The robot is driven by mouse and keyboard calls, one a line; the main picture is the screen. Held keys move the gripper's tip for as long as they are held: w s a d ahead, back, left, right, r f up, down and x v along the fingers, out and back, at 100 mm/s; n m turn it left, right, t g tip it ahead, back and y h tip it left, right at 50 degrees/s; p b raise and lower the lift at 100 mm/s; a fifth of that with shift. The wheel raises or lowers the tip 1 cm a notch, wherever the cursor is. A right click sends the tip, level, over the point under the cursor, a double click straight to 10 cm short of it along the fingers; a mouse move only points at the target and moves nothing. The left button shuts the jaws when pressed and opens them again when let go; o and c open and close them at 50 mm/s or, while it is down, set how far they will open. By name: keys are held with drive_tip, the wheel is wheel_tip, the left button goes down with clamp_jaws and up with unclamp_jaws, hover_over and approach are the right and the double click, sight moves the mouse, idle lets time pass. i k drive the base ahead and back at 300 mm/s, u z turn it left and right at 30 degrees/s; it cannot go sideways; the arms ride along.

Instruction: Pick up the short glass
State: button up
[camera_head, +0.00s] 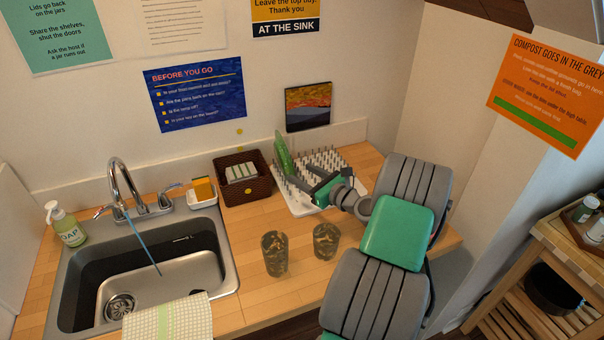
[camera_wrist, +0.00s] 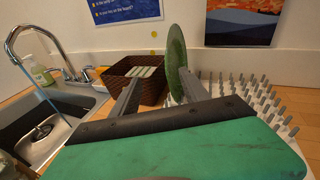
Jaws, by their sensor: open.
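Two clear patterned glasses stand upright on the wooden counter right of the sink in the head view. The right glass (camera_head: 326,241) looks somewhat shorter than the left glass (camera_head: 275,254), which is nearer the camera; the height difference is small. My gripper (camera_head: 303,176) is above the white peg drying rack, behind the glasses and apart from both. In the wrist view my gripper (camera_wrist: 161,88) has its two fingers spread with nothing held between them. A partly cut-off object at that view's lower left corner is too unclear to name.
The drying rack (camera_head: 335,165) holds an upright green plate (camera_head: 283,153), close beyond my fingers. A brown basket (camera_head: 243,190) stands left of the rack. The sink (camera_head: 185,272) with running faucet (camera_head: 124,185) is left of the glasses. Bare counter surrounds the glasses.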

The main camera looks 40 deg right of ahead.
sight(326, 237)
drive_tip(key=k, duration=1)
